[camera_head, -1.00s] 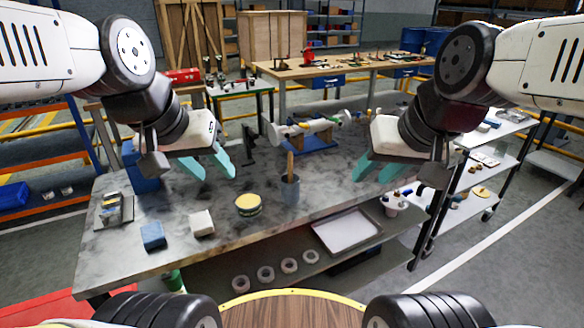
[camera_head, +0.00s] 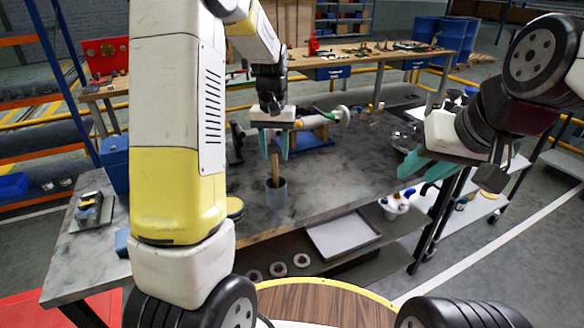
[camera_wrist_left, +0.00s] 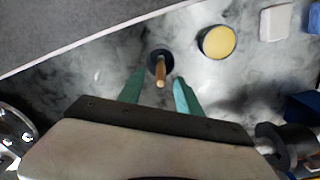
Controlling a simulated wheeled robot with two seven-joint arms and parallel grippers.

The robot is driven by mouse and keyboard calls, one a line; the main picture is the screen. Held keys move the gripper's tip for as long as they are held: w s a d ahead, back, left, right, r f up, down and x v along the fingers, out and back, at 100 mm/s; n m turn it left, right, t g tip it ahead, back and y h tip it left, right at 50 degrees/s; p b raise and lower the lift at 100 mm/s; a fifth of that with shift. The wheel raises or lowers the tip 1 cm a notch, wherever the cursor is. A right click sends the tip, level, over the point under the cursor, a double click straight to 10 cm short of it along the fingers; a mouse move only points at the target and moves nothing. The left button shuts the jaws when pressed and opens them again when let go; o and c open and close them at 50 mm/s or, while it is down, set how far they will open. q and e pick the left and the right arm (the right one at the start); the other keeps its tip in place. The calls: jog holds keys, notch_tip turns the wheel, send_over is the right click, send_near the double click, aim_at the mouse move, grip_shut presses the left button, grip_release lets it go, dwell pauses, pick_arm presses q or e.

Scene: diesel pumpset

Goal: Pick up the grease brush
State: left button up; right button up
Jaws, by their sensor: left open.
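In the left wrist view the handle (camera_wrist_left: 160,72) and the dark cup (camera_wrist_left: 155,58) lie between and just beyond the two parted fingertips (camera_wrist_left: 160,84). My right gripper (camera_head: 414,178) is open and empty, off to the right near the table's right end.
A yellow-topped tin (camera_wrist_left: 218,42) stands close to the cup, partly hidden by my left arm in the head view. A pump assembly (camera_head: 312,125) lies behind the cup on the worktable (camera_head: 335,185). A white tray (camera_head: 342,235) and several rings (camera_head: 279,269) are on the lower shelf.

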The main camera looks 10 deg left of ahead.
aim_at(275, 172)
pick_arm(q)
notch_tip(275, 172, down, 7)
jog(key=shift+f, duration=0.2)
dwell(0.3)
grip_shut()
